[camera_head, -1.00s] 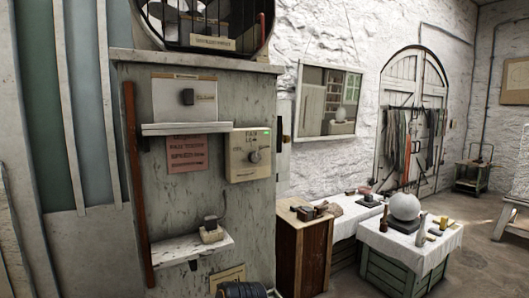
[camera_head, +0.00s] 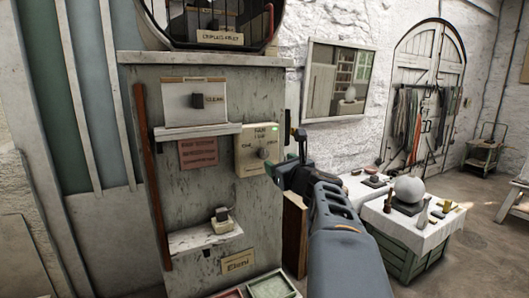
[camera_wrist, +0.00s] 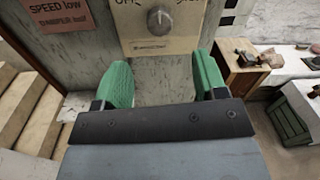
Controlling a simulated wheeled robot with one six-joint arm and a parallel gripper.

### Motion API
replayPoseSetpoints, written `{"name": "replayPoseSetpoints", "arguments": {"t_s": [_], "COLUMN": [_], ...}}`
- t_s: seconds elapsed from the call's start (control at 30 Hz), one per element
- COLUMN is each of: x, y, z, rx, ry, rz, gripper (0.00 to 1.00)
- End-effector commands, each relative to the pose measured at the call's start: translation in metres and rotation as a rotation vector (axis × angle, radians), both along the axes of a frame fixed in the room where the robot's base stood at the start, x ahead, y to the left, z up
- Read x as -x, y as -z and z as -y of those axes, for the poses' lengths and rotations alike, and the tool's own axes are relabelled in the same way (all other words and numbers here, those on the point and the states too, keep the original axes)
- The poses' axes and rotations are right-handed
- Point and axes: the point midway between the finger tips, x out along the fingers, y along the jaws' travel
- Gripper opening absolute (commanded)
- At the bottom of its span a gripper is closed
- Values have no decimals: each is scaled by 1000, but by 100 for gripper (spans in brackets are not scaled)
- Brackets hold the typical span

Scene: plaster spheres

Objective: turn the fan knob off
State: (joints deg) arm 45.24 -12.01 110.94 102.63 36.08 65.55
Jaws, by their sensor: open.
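The fan knob (camera_head: 263,153) is a small grey round dial on a cream control box (camera_head: 250,163) on the front of the grey cabinet. A small green light shows at the box's top right in the head view. In the wrist view the knob (camera_wrist: 160,18) is at the top centre, its pointer roughly upright, with lettering on both sides cut off by the frame edge. My gripper (camera_wrist: 162,82) has green fingers spread wide, empty, below and apart from the box. In the head view my gripper (camera_head: 290,165) is just right of the box.
The fan (camera_head: 215,20) is behind a grille on top of the cabinet. A shelf (camera_head: 197,132) and a red notice (camera_head: 197,153) are left of the box. A lower shelf (camera_head: 205,240) holds a small device. Cloth-covered crates with a white sphere (camera_head: 409,190) stand at right.

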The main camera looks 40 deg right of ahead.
Motion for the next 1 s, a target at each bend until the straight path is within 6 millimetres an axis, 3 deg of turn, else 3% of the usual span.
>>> {"name": "replayPoseSetpoints", "arguments": {"t_s": [0.2,0.5,0.7,1.0], "x": [-45,-87,-100,-102], "y": [-1,-1,0,0], "z": [7,15,17,17], "rx": [0,1,3,4], "ry": [-4,-2,-2,-1], "rz": [-3,-4,-3,-2], "gripper": [65,65,65,65]}}
